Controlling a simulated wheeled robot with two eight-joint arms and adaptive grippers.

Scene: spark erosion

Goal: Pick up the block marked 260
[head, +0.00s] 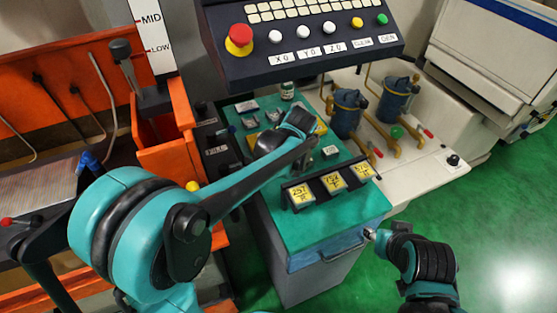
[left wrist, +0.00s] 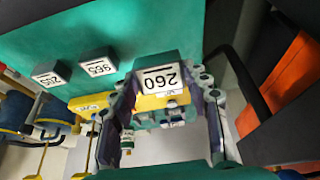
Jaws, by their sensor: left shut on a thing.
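The block marked 260 (left wrist: 160,80) is dark with a white label. In the left wrist view it sits between the fingers of my left gripper (left wrist: 163,88), which is shut on it. I cannot tell whether it touches the surface below. In the head view my left gripper (head: 302,158) is over the green top of the cabinet (head: 310,229), and my own arm hides the block. My right gripper (head: 372,235) is beside the front of the cabinet, near its handle; its fingers are too small to tell open or shut.
Blocks marked 965 (left wrist: 96,64) and 205 (left wrist: 50,75) stand on the green surface beside the held block. A black rack with yellow labels (head: 331,182) stands near the cabinet's front. Blue canisters (head: 347,112) are to the right, and a control panel (head: 300,45) overhangs the back.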

